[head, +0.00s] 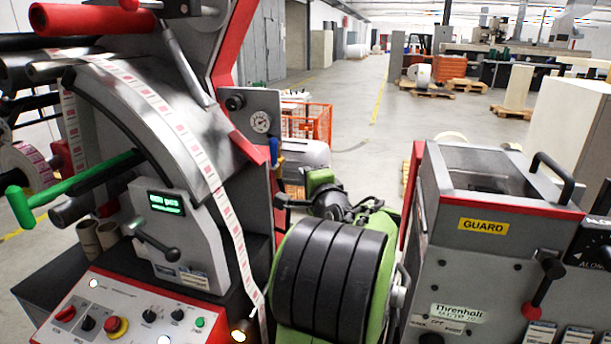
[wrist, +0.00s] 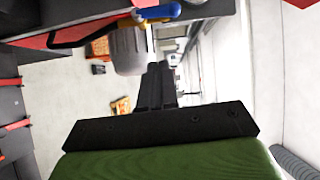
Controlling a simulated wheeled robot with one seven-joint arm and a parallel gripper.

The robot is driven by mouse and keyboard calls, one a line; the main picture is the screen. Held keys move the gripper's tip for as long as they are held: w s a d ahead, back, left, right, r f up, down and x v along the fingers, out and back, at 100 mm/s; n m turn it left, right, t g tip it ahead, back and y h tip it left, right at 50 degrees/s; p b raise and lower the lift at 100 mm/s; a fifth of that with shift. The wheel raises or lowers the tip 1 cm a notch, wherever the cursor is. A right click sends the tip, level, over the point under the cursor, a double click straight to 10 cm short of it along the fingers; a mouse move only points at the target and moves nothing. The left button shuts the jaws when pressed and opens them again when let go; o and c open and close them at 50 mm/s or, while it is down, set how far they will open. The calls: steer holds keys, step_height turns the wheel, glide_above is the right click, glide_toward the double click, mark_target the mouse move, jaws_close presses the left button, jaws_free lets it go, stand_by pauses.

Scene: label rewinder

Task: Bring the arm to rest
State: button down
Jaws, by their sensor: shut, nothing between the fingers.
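My gripper (wrist: 157,85) shows in the wrist view as two black fingers lying close together, shut with nothing between them. Its black base plate and a green part of my wrist fill the lower part of that view. In the head view my green and black arm stands between the label rewinder (head: 190,240) on the left and the grey guard machine (head: 480,260) on the right. The arm's own bulk partly hides the far end of the arm there. I see no contact between the fingers and anything in the wrist view.
A label strip (head: 185,140) runs down the rewinder. A green-handled bar (head: 80,180) sticks out at left. The control panel (head: 130,315) is at the lower left. An orange crate (head: 308,122) and pallets stand behind. Open floor (head: 350,95) lies beyond.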

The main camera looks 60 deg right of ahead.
stand_by(0.4)
steer(key=w+a+f+n+y, duration=0.1)
steer(key=w+a+n+y, duration=0.2)
steer(key=w+a+n, duration=0.45)
steer(key=w+a+f+n+y, duration=0.15)
steer(key=w+a+y, duration=0.25)
steer(key=a, duration=0.6)
steer(key=a+f+n+g+y, duration=0.1)
steer(key=a+f+n+y, duration=0.2)
steer(key=a+n, duration=0.75)
steer(key=s+a+f+n+g+y, duration=0.1)
steer(key=s+a+f+n+g, duration=0.1)
steer(key=s+a, duration=0.6)
steer(key=s+a+f+n+g+y, duration=0.1)
steer(key=s+a+f+n+g, duration=0.2)
steer(key=s+a+f+n, duration=0.2)
steer(key=s+a+f, duration=0.1)
steer(key=s+a, duration=0.2)
steer(key=a, duration=0.1)
steer(key=shift+s+a+y, duration=0.15)
steer(key=shift+a+y, duration=0.2)
steer(key=shift+y, duration=0.05)
steer(key=shift+r, duration=0.1)
